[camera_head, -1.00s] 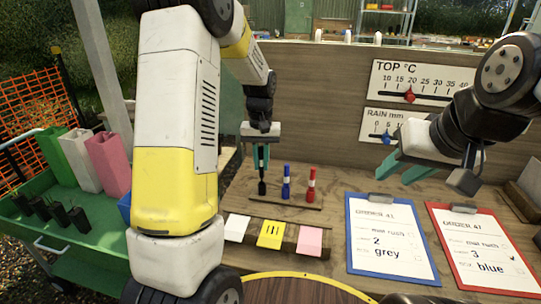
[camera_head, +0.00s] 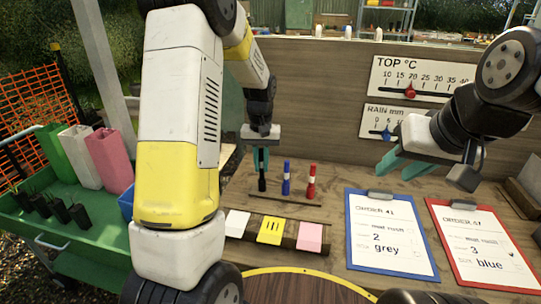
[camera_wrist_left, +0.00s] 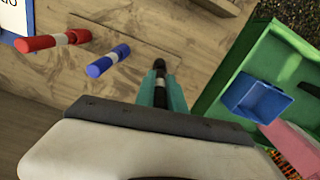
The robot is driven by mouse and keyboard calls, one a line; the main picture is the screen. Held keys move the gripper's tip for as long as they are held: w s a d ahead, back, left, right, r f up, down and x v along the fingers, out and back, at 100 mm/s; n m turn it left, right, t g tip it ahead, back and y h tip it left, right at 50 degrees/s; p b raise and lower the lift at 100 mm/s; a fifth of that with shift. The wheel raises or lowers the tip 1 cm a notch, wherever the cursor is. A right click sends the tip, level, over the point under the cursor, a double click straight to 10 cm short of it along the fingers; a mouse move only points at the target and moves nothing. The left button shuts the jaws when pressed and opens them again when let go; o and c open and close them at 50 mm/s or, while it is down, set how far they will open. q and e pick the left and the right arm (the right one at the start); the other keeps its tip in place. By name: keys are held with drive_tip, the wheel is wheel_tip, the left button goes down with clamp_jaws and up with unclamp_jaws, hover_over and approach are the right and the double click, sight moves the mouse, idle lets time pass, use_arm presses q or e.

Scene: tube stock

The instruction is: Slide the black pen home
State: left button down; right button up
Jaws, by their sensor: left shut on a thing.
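The black pen (camera_head: 262,184) is upright at the left end of a row with a blue pen (camera_head: 286,178) and a red pen (camera_head: 311,181) on the workbench. My left gripper (camera_head: 262,162) is shut on the black pen from above. In the left wrist view the black pen (camera_wrist_left: 160,66) shows between the teal fingers; the blue pen (camera_wrist_left: 108,60) and red pen (camera_wrist_left: 54,40) stand apart to the left. Whether the pen's lower end is fully seated cannot be told. My right gripper (camera_head: 402,162) is open and empty, above the clipboards.
A white card (camera_head: 237,223), yellow card (camera_head: 271,231) and pink card (camera_head: 310,237) lie in front of the pens. Blue (camera_head: 351,262) and red (camera_head: 440,275) clipboards lie right. A green cart (camera_head: 85,240) stands left. Slider signs (camera_head: 410,72) hang on the back board.

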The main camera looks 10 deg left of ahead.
sight(261, 150)
use_arm(q)
drive_tip(key=shift+f, duration=1.45)
drive_tip(key=c, duration=1.3)
unclamp_jaws()
drive_tip(key=shift+r, duration=0.15)
wheel_tip(261, 150, up, 7)
drive_tip(key=shift+r, duration=0.3)
